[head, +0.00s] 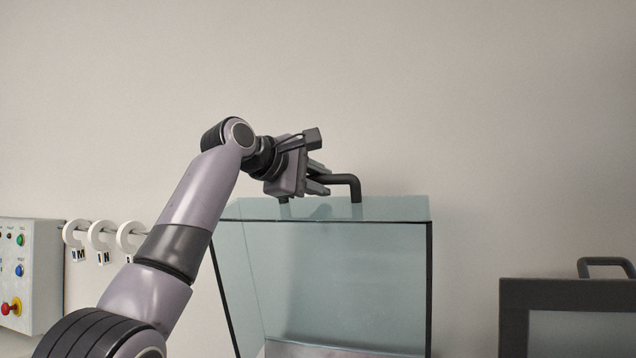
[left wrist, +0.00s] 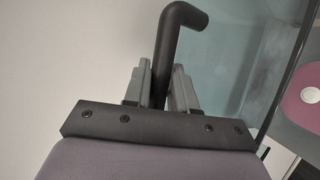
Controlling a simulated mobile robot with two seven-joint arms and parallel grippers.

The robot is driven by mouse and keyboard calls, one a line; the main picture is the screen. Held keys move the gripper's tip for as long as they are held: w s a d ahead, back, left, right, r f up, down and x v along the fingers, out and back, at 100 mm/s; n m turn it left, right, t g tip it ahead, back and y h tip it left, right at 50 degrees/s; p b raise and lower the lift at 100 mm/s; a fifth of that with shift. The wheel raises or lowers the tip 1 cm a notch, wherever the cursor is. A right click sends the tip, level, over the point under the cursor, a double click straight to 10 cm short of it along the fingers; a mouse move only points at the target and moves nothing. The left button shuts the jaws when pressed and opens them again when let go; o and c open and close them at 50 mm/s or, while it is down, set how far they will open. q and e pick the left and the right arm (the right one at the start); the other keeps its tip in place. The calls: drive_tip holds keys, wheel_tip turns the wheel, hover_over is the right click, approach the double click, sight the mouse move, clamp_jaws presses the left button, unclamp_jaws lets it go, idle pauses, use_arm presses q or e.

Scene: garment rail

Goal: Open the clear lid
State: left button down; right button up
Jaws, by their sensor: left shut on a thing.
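The clear lid (head: 395,208) is a tinted see-through panel on top of a glass case (head: 345,280) with dark edges. It also shows in the left wrist view (left wrist: 235,45). A dark bent handle (head: 354,186) stands on the lid. My left gripper (head: 322,184) is at this handle, coming from the left. In the left wrist view the handle (left wrist: 184,16) runs between the two grey fingers of the gripper (left wrist: 165,88), which is shut on it. The left part of the handle is mostly hidden behind the gripper in the head view. My right gripper is not in view.
A control box (head: 30,270) with coloured buttons is on the left. White rings (head: 100,236) with letter tags hang on a rail beside it. A dark-framed panel (head: 560,300) with a handle (head: 606,262) stands at the right. The space above the case is free.

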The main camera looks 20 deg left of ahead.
use_arm(q)
drive_tip(key=c, duration=1)
unclamp_jaws()
drive_tip(key=shift+s+a+f, duration=0.1)
drive_tip(key=shift+s+a+b, duration=0.1)
drive_tip(key=shift+s+b, duration=0.1)
drive_tip(key=shift+b, duration=0.15)
drive_tip(key=b+v, duration=0.3)
drive_tip(key=v, duration=0.3)
drive_tip(key=shift+s+a+r, duration=0.1)
drive_tip(key=shift+s+r, duration=0.15)
drive_tip(key=shift+s, duration=0.1)
